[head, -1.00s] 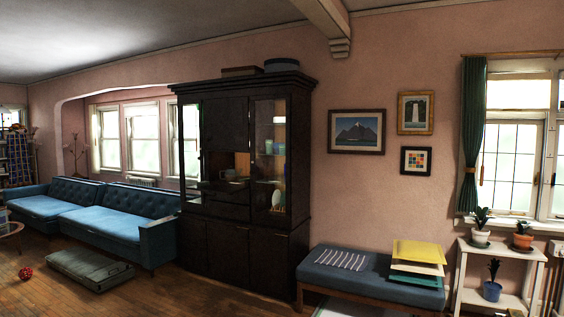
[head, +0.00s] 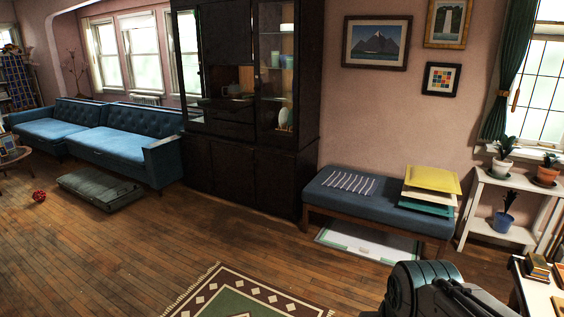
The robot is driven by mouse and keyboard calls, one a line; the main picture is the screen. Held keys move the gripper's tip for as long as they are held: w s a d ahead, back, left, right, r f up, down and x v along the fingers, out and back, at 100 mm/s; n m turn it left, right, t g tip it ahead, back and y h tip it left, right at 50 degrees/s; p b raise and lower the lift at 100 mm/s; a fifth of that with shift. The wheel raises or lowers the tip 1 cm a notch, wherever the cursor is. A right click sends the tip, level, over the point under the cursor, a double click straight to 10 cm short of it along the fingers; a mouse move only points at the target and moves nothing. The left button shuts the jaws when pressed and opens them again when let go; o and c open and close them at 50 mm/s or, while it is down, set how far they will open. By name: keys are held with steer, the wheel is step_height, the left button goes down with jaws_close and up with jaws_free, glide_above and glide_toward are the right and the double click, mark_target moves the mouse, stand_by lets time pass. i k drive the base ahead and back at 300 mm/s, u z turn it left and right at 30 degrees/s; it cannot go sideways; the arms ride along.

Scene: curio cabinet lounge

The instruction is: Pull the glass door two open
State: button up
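A tall dark wood cabinet (head: 229,114) stands against the pink wall, left of centre in the head view. Its right side has a tall glass door (head: 275,66) with dishes and cups visible behind it. Another narrow glass door (head: 188,60) is on its left side. Both look shut. Which of them is door two, I cannot tell. A part of my arm shows at the bottom right, well away from the cabinet. My gripper is not in view.
A blue bench (head: 385,206) with folders stands right of the cabinet, a flat white box (head: 368,241) under it. A blue sofa (head: 124,135) and grey floor cushion (head: 100,188) are at left. A patterned rug (head: 235,298) lies in front. The wood floor before the cabinet is clear.

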mark_target(297, 2)
steer(key=u, duration=0.45)
steer(key=i, duration=1.95)
steer(key=u, duration=0.15)
steer(key=i, duration=2.05)
steer(key=z, duration=0.55)
steer(key=i, duration=1)
steer(key=z, duration=0.25)
